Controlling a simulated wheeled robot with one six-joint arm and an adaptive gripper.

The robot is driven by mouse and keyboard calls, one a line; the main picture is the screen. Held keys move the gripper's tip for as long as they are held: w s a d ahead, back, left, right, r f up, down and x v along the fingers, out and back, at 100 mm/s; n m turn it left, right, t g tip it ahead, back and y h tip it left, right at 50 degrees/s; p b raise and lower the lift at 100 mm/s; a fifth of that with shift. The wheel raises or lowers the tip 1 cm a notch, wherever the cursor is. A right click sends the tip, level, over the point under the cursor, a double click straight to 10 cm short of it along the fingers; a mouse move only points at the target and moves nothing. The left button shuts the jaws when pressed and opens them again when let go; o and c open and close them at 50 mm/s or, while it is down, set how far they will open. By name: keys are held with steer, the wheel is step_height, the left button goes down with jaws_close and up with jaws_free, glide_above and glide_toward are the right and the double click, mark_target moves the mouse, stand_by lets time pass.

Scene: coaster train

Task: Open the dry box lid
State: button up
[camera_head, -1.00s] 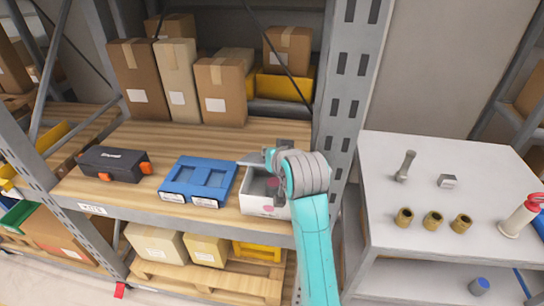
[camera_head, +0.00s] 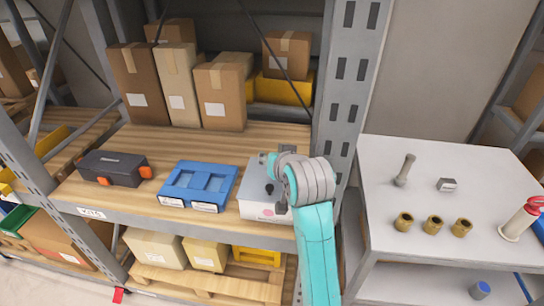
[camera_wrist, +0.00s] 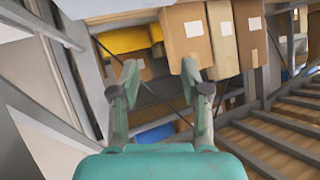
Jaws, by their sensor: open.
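The dry box, a small white box (camera_head: 258,209) with a pink mark on its front, stands at the right end of the wooden shelf. Its pale lid (camera_head: 254,183) looks down over the top, with a dark knob (camera_head: 269,189) on it. My gripper (camera_head: 270,160) is at the box's back right in the head view, and my wrist hides part of the lid and the right side. In the wrist view my gripper (camera_wrist: 160,78) has its two fingers spread with nothing between them. I cannot tell whether a finger touches the lid.
A blue case (camera_head: 198,184) lies close to the left of the dry box, and a black case (camera_head: 112,168) further left. Cardboard boxes (camera_head: 220,95) stand behind. A grey post (camera_head: 345,90) rises close at the right, beside a grey table (camera_head: 450,190) with small parts.

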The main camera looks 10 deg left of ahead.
steer(key=v, duration=1)
steer(key=shift+s, duration=0.1)
